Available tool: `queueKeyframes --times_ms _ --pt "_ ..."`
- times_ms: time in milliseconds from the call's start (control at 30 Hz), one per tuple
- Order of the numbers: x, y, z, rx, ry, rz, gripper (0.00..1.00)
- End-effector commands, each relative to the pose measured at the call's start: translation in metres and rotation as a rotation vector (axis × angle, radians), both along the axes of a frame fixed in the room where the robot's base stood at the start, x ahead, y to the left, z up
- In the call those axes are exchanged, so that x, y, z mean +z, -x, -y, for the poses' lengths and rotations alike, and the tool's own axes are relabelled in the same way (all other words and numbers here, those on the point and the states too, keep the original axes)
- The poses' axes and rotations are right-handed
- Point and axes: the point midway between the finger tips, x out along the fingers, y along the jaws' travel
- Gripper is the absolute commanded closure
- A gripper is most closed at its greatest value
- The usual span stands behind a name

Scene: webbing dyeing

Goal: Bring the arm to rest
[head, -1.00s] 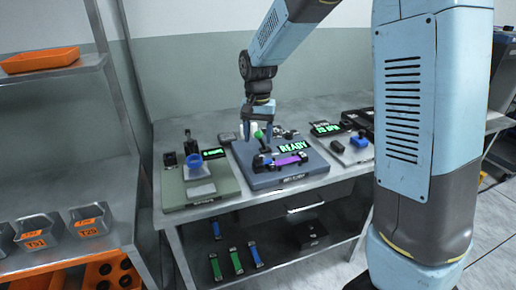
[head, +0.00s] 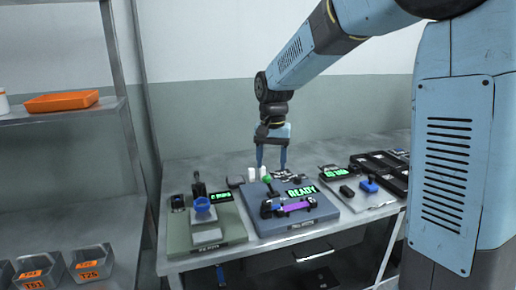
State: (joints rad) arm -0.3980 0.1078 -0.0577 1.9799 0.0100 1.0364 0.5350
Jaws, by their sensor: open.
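My gripper (head: 271,166) hangs from my arm, pointing down over the back part of the steel table (head: 170,264). Its two blue fingers are apart and I see nothing held between them. It is above and behind the blue-grey station (head: 262,224) with the green READY display (head: 302,190). A purple piece (head: 296,206) lies in the dark fixture on that station. A green knob (head: 267,180) shows close to the fingers in the picture; I cannot tell the gap between them.
A green-grey station (head: 232,226) with a blue ring (head: 202,204) stands at left. A pale station (head: 345,197) with a blue block (head: 369,185) and black trays (head: 380,162) are at right. A shelf with an orange tray (head: 62,101) and grey bins (head: 90,263) stands far left.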

Motion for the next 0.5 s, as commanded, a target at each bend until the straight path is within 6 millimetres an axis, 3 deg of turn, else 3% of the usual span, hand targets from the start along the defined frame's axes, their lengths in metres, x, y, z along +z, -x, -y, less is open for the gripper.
queueKeyframes --times_ms 200,500 --pt "0.035 0.035 0.042 0.028 -0.027 0.078 0.41" --pt "0.067 0.094 0.094 0.076 -0.038 0.194 0.41"
